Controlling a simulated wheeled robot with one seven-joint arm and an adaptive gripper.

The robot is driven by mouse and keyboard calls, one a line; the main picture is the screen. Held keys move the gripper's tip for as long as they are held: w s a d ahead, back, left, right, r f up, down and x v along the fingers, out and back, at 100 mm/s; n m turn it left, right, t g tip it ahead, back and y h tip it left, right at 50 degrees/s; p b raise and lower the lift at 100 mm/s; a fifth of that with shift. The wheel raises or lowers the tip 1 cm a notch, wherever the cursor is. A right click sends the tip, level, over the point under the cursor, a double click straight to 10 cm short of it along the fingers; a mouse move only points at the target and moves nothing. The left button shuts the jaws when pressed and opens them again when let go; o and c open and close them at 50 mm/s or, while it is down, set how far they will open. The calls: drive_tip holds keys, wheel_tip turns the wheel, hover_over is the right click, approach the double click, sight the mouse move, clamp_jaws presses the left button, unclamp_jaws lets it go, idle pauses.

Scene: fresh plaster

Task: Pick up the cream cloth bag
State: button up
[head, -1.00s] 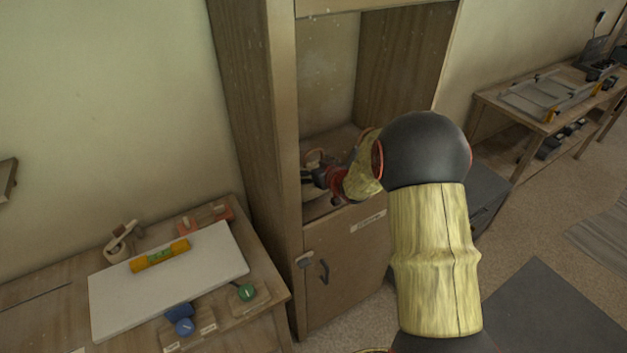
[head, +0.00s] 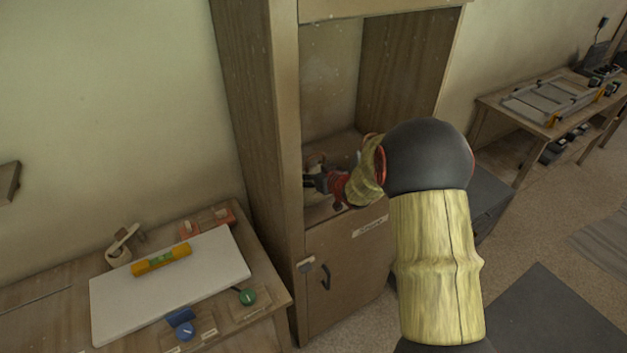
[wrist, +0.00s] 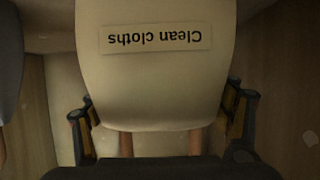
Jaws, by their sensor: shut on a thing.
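The cream cloth bag (wrist: 158,82) fills the middle of the wrist view, with a label reading "Clean cloths" upside down on it. My gripper (wrist: 160,125) has a finger on each side of the bag's near end and is shut on it. In the head view my gripper (head: 316,182) reaches into the open cabinet compartment, just above its shelf. The bag is mostly hidden there behind the gripper and the cabinet's side. I cannot tell whether the bag touches the shelf.
The tall wooden cabinet (head: 252,150) has side walls close around my gripper and a closed door (head: 345,265) below. A dark grey object (wrist: 9,70) stands left of the bag. A workbench (head: 268,318) holds a white board (head: 170,283) and a yellow level (head: 161,259).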

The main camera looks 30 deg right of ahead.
wheel_tip(320, 180, up, 10)
drive_tip(key=shift+r+p, duration=0.1)
drive_tip(key=shift+p, duration=1.1)
drive_tip(key=shift+c, duration=0.2)
drive_tip(key=shift+c, duration=0.2)
